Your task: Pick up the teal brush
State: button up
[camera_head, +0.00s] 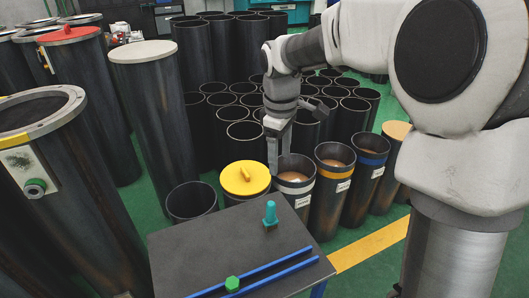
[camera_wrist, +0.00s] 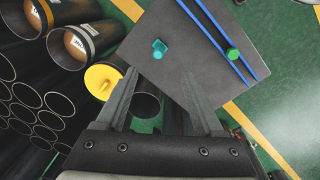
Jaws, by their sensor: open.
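The teal brush (camera_head: 270,213) stands upright near the back corner of a dark grey table (camera_head: 185,250). From above, it shows in the wrist view (camera_wrist: 158,48) close to the table's edge, beyond my fingertips. My gripper (camera_head: 273,168) points down above the cylinders behind the table, apart from the brush. In the wrist view my gripper (camera_wrist: 159,80) is open, with nothing between its fingers but the view of an open black cylinder and the table edge below.
Two blue rails (camera_head: 275,276) and a green hexagonal piece (camera_head: 232,284) lie at the table's front. A yellow-lidded cylinder (camera_head: 245,178) and an open black cylinder (camera_head: 192,201) stand behind the table. Banded cylinders (camera_head: 331,185) stand to the right. Tall cylinders (camera_head: 150,115) rise at left.

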aim_at(271, 203)
jog(key=shift+n+g, duration=0.4)
jog(key=shift+n, duration=0.4)
jog(key=w+f+b, duration=0.1)
jog(key=f, duration=0.6)
jog(key=a+f, duration=0.1)
jog(key=f, duration=0.6)
jog(key=w+f+b, duration=0.1)
jog(key=f, duration=0.6)
jog(key=shift+w+a+b, duration=0.35)
jog(key=shift+r, duration=0.1)
grip_shut()
